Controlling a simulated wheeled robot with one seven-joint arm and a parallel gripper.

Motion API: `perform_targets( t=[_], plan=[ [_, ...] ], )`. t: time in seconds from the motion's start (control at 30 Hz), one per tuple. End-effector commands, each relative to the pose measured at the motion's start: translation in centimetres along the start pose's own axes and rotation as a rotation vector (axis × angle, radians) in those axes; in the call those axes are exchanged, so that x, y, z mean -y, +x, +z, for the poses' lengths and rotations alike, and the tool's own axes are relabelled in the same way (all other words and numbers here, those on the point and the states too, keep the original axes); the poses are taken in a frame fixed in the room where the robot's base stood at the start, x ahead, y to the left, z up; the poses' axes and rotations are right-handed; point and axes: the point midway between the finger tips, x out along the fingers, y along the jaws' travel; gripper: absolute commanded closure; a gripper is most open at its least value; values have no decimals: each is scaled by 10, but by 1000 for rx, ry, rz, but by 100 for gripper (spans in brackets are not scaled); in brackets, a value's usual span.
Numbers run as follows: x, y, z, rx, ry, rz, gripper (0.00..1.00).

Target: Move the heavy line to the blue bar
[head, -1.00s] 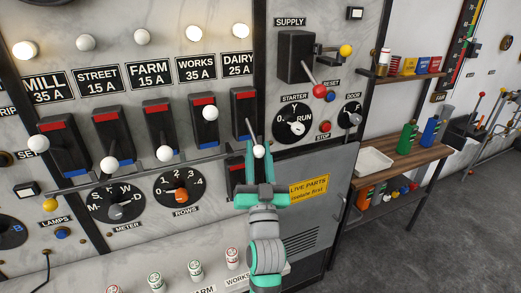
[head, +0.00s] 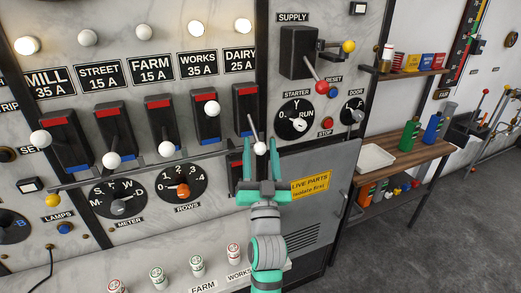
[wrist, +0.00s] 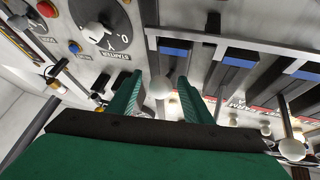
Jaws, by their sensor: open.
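The panel carries a row of white-knobbed switches, each with a red bar above and a blue bar below. The two 35 A lines are MILL, with its knob (head: 40,138) out to the left, and WORKS, with its knob (head: 212,108) raised. The STREET knob (head: 112,160) and FARM knob (head: 165,149) hang low. The DAIRY 25 A knob (head: 260,148) is also low, its lever sloping down. My gripper (head: 261,146) is open, with its fingers on either side of the DAIRY knob, which shows between them in the wrist view (wrist: 159,88). The WORKS blue bar (head: 213,141) is visible.
Lamps above MILL (head: 27,45), WORKS and DAIRY glow. Right of my gripper are the red supply knob (head: 321,87), the starter dial (head: 297,121) and a cabinet door with a yellow sign (head: 310,185). A wooden shelf (head: 400,165) stands farther right.

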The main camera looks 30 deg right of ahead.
Motion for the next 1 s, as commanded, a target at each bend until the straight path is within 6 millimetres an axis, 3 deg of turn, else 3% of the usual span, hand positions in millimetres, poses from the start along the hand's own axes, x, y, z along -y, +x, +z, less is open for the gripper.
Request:
perform_targets(
  t=[0.17, 0.6, 0.8, 1.0],
  plan=[
    [0, -15, 1, 1, 0, 0, 54],
    [-1, -84, 1, 3, -2, 1, 54],
    [-1, -102, 1, 2, -1, 1, 54],
    [-1, -107, 0, 1, 0, 1, 54]
  ],
)
